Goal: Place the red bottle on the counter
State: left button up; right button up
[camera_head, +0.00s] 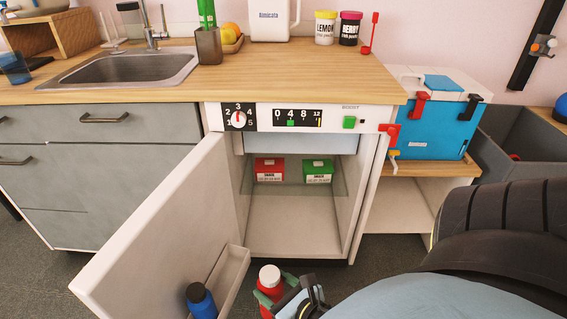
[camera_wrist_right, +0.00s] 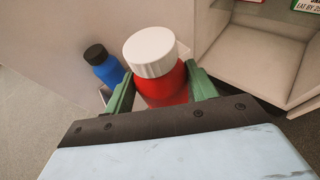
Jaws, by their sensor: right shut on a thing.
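The red bottle with a white cap (camera_head: 269,277) shows at the bottom middle of the head view, in front of the open cabinet. It also shows upright in the right wrist view (camera_wrist_right: 163,85). My right gripper (camera_head: 272,297) is shut on it, with a green finger on each side of the bottle. The wooden counter (camera_head: 220,82) runs across the top of the head view, above and behind the bottle. My left gripper is not in view.
The white cabinet door (camera_head: 165,235) stands open to the left, with a blue bottle (camera_head: 201,302) in its door shelf. A red box (camera_head: 269,169) and a green box (camera_head: 317,171) stand inside. The counter's front middle is clear; a sink (camera_head: 125,68), cup, fruit tray, white container and jars stand farther back.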

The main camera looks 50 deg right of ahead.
aim_at(280, 66)
jog(key=k, duration=0.95)
jog(key=z, duration=1.9)
jog(key=i, duration=1.2)
jog(key=u, duration=1.9)
